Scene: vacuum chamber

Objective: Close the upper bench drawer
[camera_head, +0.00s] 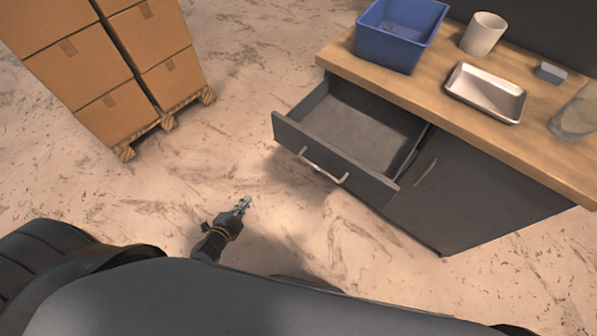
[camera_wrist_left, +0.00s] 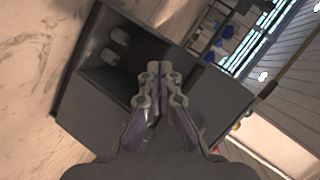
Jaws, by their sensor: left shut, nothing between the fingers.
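The upper bench drawer (camera_head: 345,135) is dark grey and stands pulled out from the bench in the head view. It looks empty, and its front panel carries a pale bar handle (camera_head: 323,167). My left gripper (camera_head: 243,204) is to the lower left of the drawer front, apart from it, shut and empty. In the left wrist view the shut fingers (camera_wrist_left: 153,72) point toward a dark grey cabinet-like body (camera_wrist_left: 92,105); I cannot tell which face of it this is. My right gripper is not in view.
On the wooden bench top (camera_head: 430,85) are a blue bin (camera_head: 390,45), a white cup (camera_head: 483,34), a metal tray (camera_head: 485,92) and a small grey block (camera_head: 550,72). Stacked cardboard boxes (camera_head: 75,60) stand on a pallet at left. Floor between pallet and bench is clear.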

